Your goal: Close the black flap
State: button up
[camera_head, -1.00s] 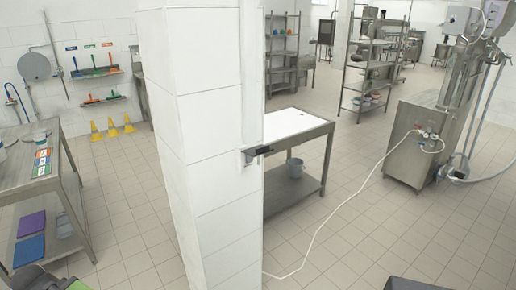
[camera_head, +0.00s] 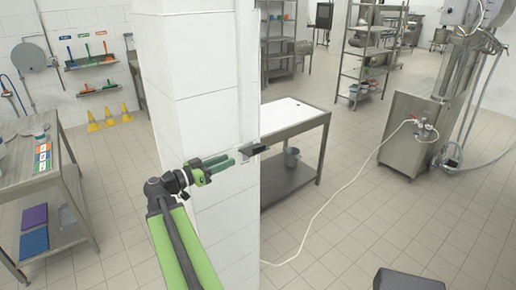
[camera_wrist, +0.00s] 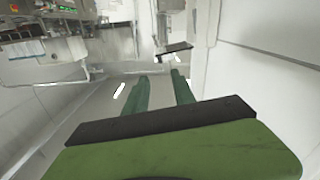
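The black flap (camera_head: 258,148) is a small dark piece at the edge of the white tiled pillar, sticking out to the right in the head view. In the wrist view the flap (camera_wrist: 175,48) is a thin dark plate beyond the fingertips, between the middle and the right finger's side. My gripper (camera_head: 233,159) is green and reaches from the left across the pillar face, its tips close to the flap's left end. In the wrist view my gripper (camera_wrist: 160,74) has its two green fingers apart with nothing between them. Whether it touches the flap cannot be told.
The white tiled pillar (camera_head: 205,110) stands directly beside my gripper. A steel table (camera_head: 297,117) stands behind it, with a bucket (camera_head: 291,157) below. A white hose (camera_head: 345,190) runs across the floor to a steel machine (camera_head: 410,135). A steel cart (camera_head: 50,175) stands at the left.

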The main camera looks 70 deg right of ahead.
aim_at(259, 147)
jog(key=x, duration=1.5)
grip_shut()
dwell(0.8)
